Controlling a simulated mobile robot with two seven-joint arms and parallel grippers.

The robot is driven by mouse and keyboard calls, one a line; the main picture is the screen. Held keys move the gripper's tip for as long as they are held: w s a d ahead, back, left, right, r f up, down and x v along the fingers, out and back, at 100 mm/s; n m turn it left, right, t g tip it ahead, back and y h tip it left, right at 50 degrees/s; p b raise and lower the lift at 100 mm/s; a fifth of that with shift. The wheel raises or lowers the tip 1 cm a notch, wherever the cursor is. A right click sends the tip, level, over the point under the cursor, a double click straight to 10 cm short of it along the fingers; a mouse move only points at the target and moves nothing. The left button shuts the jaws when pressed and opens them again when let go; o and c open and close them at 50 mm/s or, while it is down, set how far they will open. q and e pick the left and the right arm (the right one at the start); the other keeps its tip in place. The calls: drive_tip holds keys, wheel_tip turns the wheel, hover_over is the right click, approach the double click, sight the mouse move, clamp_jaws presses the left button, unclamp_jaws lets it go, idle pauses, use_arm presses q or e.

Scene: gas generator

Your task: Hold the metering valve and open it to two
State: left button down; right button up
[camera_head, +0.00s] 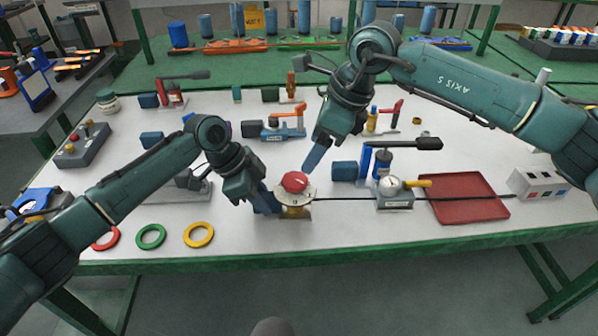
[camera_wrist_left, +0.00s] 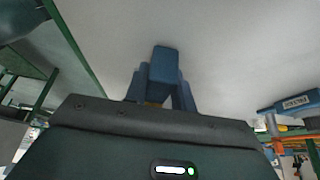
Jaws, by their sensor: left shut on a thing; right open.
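The metering valve has a red knob (camera_head: 295,181) on a pale round dial (camera_head: 293,198) with a brass body (camera_head: 294,212) below. It stands upright near the front edge of the white table. My left gripper (camera_head: 271,200) comes from the left, low against the valve, and is shut on its body. In the left wrist view its blue fingers (camera_wrist_left: 158,78) show, with a small brass patch (camera_wrist_left: 152,104) between them. The held spot is mostly hidden. My right gripper (camera_head: 314,157) is open and empty, just above and behind the red knob, apart from it. The dial reading is too small to tell.
A dark rod (camera_head: 345,198) runs right from the valve towards a gauge block (camera_head: 393,197). A red tray (camera_head: 464,199) and a white box (camera_head: 535,184) lie further right. Yellow (camera_head: 198,234) and green (camera_head: 151,237) rings lie left.

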sight(296, 179)
drive_tip(key=x, duration=0.8)
drive_tip(key=shift+a+f, duration=0.1)
drive_tip(key=c, duration=1)
